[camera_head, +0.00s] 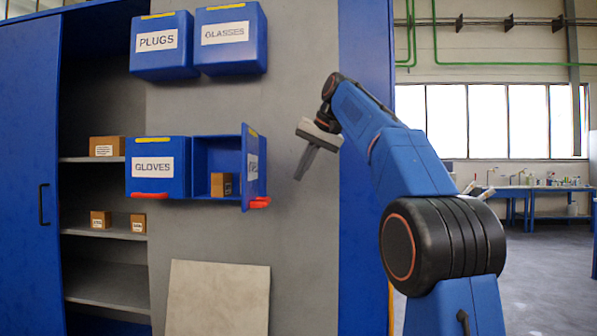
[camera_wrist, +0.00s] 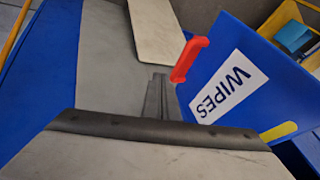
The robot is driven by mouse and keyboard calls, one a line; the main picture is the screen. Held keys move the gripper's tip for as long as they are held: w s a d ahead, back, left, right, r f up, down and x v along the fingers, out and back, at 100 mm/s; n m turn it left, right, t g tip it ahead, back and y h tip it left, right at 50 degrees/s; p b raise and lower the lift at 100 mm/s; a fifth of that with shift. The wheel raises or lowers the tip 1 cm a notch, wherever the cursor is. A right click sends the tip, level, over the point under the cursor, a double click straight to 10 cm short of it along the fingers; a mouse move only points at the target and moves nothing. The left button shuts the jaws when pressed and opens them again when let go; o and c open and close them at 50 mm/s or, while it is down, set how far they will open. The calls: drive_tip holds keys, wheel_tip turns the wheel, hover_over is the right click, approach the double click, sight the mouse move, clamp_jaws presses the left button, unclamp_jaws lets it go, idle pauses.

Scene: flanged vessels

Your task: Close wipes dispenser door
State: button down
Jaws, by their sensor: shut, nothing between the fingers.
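The wipes dispenser (camera_head: 217,168) is a blue wall box between the gloves box and my arm, with its door open. The door (camera_head: 250,165) is hinged on the right and sticks out from the wall, with a red handle (camera_head: 260,202) at its lower edge. In the wrist view the door's WIPES label (camera_wrist: 228,87) and red handle (camera_wrist: 189,58) show to the right of the fingers. My gripper (camera_head: 300,176) is shut and empty, to the right of the door and apart from it in the head view. Its fingers also show in the wrist view (camera_wrist: 160,90).
The closed gloves box (camera_head: 152,167) is left of the dispenser. The plugs (camera_head: 162,45) and glasses (camera_head: 230,38) boxes hang above. A small brown box (camera_head: 221,185) sits inside the dispenser. A pale panel (camera_head: 217,300) leans below. Open shelves (camera_head: 105,200) are at left.

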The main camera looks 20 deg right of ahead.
drive_tip(key=w+a+f, duration=0.4)
drive_tip(key=a+f, duration=0.1)
drive_tip(key=f, duration=0.1)
drive_tip(key=shift+w+a+f, duration=0.3)
drive_tip(key=shift+w, duration=0.1)
drive_tip(key=shift+a, duration=0.15)
